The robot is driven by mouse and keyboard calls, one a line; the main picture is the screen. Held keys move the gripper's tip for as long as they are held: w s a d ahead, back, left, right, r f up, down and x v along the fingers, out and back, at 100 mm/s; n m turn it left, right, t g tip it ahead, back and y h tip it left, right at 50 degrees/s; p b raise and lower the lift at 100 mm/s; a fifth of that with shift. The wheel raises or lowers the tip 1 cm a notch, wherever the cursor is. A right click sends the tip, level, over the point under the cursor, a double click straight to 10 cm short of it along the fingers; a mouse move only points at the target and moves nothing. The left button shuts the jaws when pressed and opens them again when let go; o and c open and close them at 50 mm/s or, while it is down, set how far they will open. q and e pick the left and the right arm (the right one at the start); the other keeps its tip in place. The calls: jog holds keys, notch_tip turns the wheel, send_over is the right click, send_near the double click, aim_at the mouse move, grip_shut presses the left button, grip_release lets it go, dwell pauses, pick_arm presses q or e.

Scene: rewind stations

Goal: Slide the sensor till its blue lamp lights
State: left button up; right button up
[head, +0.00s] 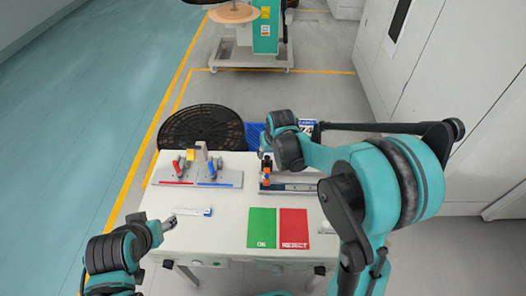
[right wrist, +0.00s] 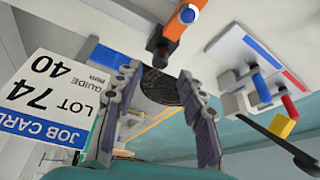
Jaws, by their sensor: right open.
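The orange sensor (head: 267,171) stands on a dark rail (head: 290,187) at the right of the white table. In the right wrist view the sensor (right wrist: 181,28) shows a round blue spot on its orange body and a black end; whether that lamp is lit I cannot tell. My right gripper (right wrist: 158,74) is open, its two fingers apart with nothing between them, and the sensor is just beyond the fingertips. In the head view my right arm partly covers the rail area. My left gripper (head: 170,223) is low over the table's left front; its jaw state is unclear.
A grey fixture (head: 228,180) with red and blue handles stands at the table's back left. Green OK (head: 262,228) and red reject (head: 293,222) mats lie in front. A job card (right wrist: 55,95) is close to my right gripper. A small white-blue strip (head: 190,212) lies near my left gripper.

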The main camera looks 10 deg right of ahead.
aim_at(268, 157)
jog(key=b+x, duration=0.1)
jog(key=x, duration=0.5)
jog(key=shift+f+b, duration=0.1)
jog(key=shift+b, duration=0.3)
jog(key=shift+d, duration=0.1)
grip_shut()
